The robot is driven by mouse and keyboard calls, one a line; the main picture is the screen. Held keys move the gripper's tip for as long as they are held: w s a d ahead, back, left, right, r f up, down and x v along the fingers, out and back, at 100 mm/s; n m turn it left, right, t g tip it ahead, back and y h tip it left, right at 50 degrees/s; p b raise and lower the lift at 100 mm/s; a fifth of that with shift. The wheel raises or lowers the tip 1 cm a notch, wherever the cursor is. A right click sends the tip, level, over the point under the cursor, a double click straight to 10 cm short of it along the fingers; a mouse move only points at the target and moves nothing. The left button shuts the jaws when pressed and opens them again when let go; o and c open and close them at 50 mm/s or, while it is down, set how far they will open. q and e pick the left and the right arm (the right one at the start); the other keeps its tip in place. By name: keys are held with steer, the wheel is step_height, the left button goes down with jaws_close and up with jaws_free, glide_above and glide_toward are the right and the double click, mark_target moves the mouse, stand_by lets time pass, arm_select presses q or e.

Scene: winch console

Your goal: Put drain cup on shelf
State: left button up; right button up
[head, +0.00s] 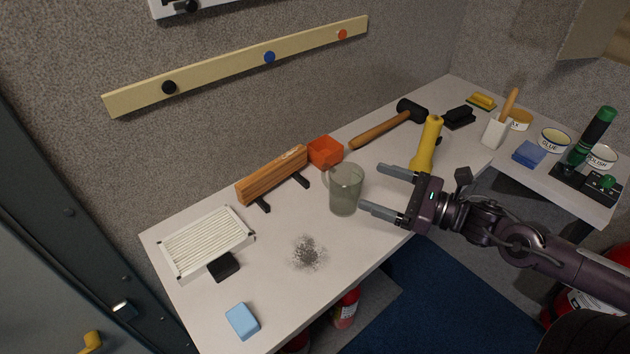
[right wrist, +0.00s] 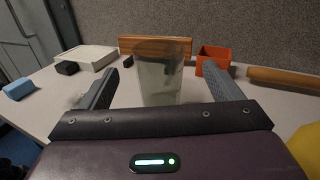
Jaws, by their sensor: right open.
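A translucent grey-green cup (head: 346,190) stands upright on the white worktop, in front of the orange box. It also shows in the right wrist view (right wrist: 160,80), between the fingers of my right gripper as seen from there. My right gripper (head: 382,188) is open, its two fingers pointing left toward the cup. The fingertips are close to the cup's right side; I cannot tell if they touch it. A wooden block on two black feet (head: 272,175) stands behind the cup. No shelf can be made out for certain. My left gripper is not in view.
An orange box (head: 325,151) and a mallet (head: 388,123) lie behind the cup. A white slatted panel (head: 207,243), a black block (head: 223,266) and a blue sponge (head: 242,321) lie left. Dark debris (head: 308,252) marks the front worktop.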

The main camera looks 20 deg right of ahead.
mark_target(332, 174)
steer(key=shift+x, duration=0.9)
steer(key=shift+w+a+b, duration=0.2)
steer(key=shift+w+b, duration=0.05)
steer(key=shift+b, duration=0.05)
steer(key=shift+w, duration=0.15)
steer(key=shift+w+a, duration=0.1)
steer(key=shift+a, duration=0.05)
steer(key=shift+b+x, duration=0.55)
steer(key=shift+x, duration=0.95)
steer(key=shift+w+a+f, duration=0.2)
steer(key=shift+w+a, duration=0.25)
steer(key=shift+a, duration=0.05)
steer(key=shift+w+a, duration=0.3)
steer(key=shift+a, duration=0.05)
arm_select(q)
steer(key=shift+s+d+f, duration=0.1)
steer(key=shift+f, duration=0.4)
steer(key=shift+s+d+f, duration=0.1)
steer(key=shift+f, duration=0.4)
